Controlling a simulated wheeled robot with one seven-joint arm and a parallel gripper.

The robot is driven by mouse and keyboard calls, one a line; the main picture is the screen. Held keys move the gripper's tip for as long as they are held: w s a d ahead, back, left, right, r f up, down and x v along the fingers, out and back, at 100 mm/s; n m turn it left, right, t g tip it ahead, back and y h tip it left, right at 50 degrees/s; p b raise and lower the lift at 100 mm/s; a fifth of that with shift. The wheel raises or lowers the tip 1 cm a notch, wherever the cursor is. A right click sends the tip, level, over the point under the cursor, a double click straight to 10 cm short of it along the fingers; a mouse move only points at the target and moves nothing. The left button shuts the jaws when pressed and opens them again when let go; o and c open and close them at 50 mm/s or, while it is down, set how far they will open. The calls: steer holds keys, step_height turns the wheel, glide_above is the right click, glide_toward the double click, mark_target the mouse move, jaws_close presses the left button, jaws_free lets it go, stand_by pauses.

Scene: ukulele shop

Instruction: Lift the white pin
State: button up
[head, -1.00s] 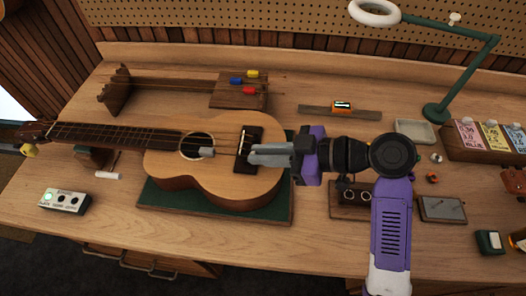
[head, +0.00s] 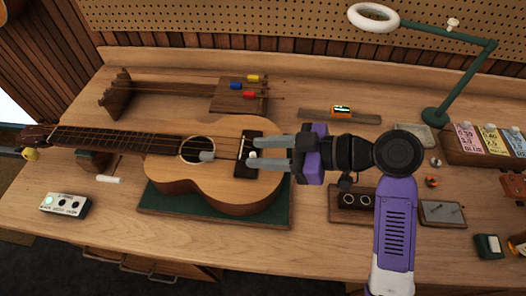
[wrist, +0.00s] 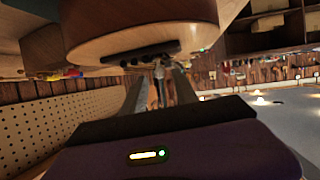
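The ukulele (head: 215,180) lies face up on a green mat (head: 160,203). Its dark bridge (head: 243,168) is at the right of the body. A small white pin (head: 252,155) shows at the bridge. My gripper (head: 257,152) reaches in from the right, its two grey fingers apart, one on either side of the pin in the head view. I cannot tell whether they touch it. In the wrist view the bridge (wrist: 150,52) lies ahead of my open gripper (wrist: 160,82), with a small pale shape between the fingers, unclear.
A short grey piece (head: 207,156) lies by the sound hole. A wooden rack (head: 117,95) and a block with coloured pegs (head: 238,98) stand behind. A dark holder (head: 345,216) is right of the mat; a green lamp (head: 436,114) stands back right.

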steer(key=shift+f, duration=0.1)
steer(key=b+v, duration=0.1)
steer(key=v, duration=0.7)
steer(key=shift+b, duration=0.3)
steer(key=shift+a, duration=0.1)
